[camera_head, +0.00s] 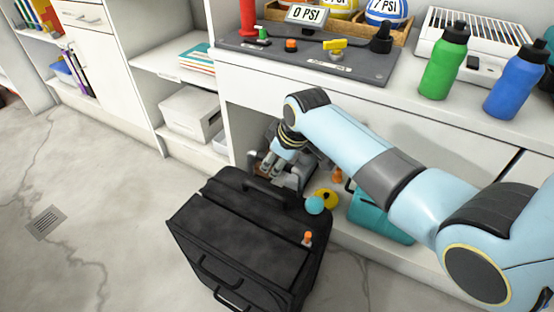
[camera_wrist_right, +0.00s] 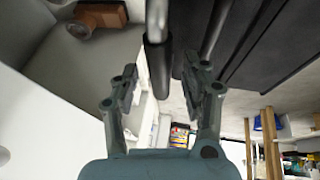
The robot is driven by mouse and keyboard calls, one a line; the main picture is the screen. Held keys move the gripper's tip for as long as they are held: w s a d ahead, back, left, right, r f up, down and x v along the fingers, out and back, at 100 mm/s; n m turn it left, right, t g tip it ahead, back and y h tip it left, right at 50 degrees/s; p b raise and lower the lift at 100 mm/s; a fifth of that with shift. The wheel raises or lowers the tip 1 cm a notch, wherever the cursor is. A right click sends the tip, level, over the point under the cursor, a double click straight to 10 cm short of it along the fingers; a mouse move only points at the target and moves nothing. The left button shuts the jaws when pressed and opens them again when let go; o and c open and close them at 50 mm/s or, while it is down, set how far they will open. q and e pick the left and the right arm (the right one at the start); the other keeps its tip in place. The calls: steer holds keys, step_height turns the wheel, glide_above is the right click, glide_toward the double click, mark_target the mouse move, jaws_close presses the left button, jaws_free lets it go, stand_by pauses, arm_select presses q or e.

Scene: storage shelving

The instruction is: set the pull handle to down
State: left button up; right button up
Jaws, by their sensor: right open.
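A black suitcase (camera_head: 235,235) stands on the floor in front of the shelving. Its pull handle (camera_head: 292,178), with grey metal rods, rises at the shelf side of its top. My right gripper (camera_head: 273,165) is right by the handle, partly hidden by its own wrist. In the right wrist view the right gripper (camera_wrist_right: 163,92) is open. The pull handle's dark grip (camera_wrist_right: 157,68) appears between its fingers, with a grey rod beyond; contact cannot be told. The suitcase body (camera_wrist_right: 265,40) fills the upper right there. My left gripper is not in view.
A teal case (camera_head: 378,215) sits on the low shelf right of the suitcase. A teal ball (camera_head: 315,204) and a yellow item (camera_head: 327,196) are near the suitcase's top edge. The counter (camera_head: 400,105) overhangs the handle area. Floor at left is clear.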

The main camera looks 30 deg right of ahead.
jaws_close()
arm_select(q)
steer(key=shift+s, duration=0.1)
